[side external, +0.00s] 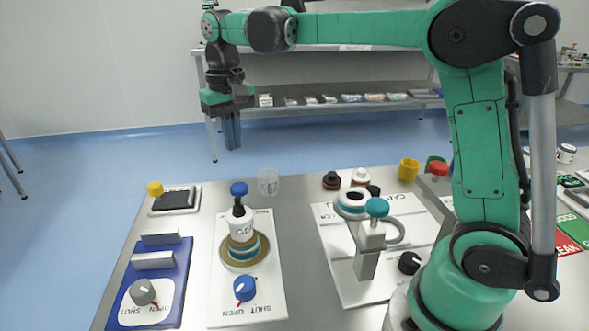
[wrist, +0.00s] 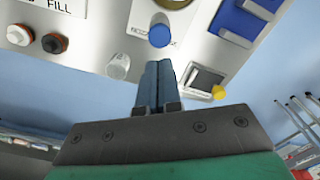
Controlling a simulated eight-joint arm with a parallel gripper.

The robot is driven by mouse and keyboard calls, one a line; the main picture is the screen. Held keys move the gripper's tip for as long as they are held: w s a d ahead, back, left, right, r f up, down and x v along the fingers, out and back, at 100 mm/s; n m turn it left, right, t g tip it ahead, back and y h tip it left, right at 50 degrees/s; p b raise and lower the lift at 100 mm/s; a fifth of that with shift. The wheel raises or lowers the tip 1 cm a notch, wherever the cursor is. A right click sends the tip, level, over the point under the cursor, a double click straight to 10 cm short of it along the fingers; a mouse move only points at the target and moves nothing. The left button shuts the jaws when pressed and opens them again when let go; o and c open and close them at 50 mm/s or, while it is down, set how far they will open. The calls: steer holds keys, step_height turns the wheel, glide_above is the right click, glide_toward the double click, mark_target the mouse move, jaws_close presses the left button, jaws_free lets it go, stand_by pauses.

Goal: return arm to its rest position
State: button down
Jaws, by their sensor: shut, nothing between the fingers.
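My gripper (side external: 231,132) hangs from my green arm, pointing down, in the upper left of the side external view. Its two blue-grey fingers are together with nothing between them. In the wrist view my gripper (wrist: 158,70) also shows shut and empty. It is held above the far edge of the metal table (side external: 300,240), clear of everything on it.
A clear cup (side external: 268,182), black and white knobs, a yellow cup (side external: 408,169) and a teal-knobbed post (side external: 377,209) stand on the table. A blue panel (side external: 151,282) lies at the left. A shelf rack (side external: 330,98) stands behind. The air around my gripper looks free.

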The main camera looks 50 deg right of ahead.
steer(key=shift+r, duration=0.15)
steer(key=s+f+n+t, duration=0.1)
steer(key=s+f+t, duration=0.1)
steer(key=s, duration=0.4)
steer(key=s+f+n+t, duration=0.2)
steer(key=s+t, duration=0.3)
steer(key=s, duration=0.1)
steer(key=shift+a+f, duration=0.3)
steer(key=shift+a, duration=0.1)
stand_by(1.1)
